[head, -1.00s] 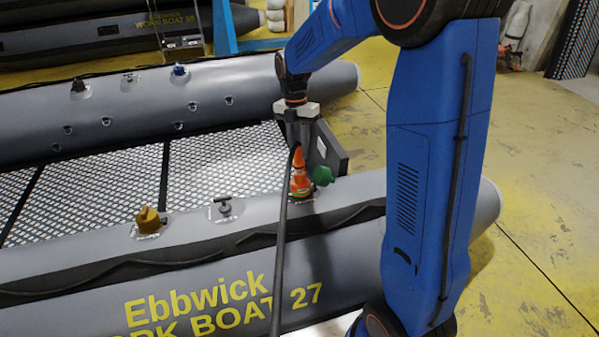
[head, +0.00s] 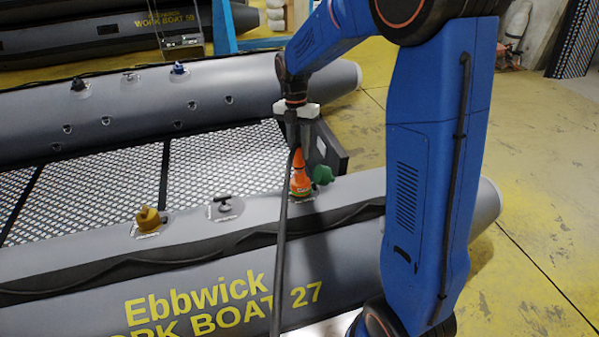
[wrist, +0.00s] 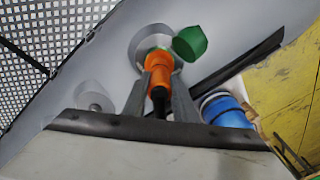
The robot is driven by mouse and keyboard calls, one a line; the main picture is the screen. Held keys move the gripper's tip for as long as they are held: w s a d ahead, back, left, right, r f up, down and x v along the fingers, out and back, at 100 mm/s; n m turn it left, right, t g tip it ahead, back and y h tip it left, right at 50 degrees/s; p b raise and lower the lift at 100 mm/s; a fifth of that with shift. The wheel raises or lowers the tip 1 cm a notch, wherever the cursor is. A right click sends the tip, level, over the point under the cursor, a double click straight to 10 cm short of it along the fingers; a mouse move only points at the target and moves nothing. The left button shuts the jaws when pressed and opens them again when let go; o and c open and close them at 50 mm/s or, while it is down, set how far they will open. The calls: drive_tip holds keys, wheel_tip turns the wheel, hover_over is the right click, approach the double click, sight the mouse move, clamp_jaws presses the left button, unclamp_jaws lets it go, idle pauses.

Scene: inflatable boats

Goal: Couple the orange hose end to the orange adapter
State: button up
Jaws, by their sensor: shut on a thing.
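My gripper (head: 300,142) points down over the near tube of the boat, shut on the orange hose end (head: 298,160). A black hose (head: 281,250) runs from it down toward the front. In the wrist view the hose end (wrist: 157,68) is between the two grey fingers, over a pale round patch on the tube. The orange adapter (head: 300,188) is low on that patch, directly under the hose end and in line with it. The two look touching, but I cannot tell whether they are locked. A green cap (head: 323,174) sits beside them, also in the wrist view (wrist: 190,44).
On the same tube, to the left, are a yellow cap (head: 147,219) and a grey T-handle fitting (head: 224,204). A dark grey panel (head: 326,148) stands just behind my gripper. The far tube (head: 220,90) carries small fittings. Yellow floor (head: 545,220) is open at the right.

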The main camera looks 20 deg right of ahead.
drive_tip(key=shift+s+f, duration=0.15)
drive_tip(key=shift+f, duration=0.55)
idle(0.5)
drive_tip(key=o, duration=1.1)
drive_tip(key=w+r, duration=0.1)
drive_tip(key=r, duration=0.4)
drive_tip(key=w+r, duration=0.1)
drive_tip(key=r, duration=0.5)
drive_tip(key=w+r, duration=0.1)
drive_tip(key=r, duration=0.5)
drive_tip(key=shift+w, duration=0.25)
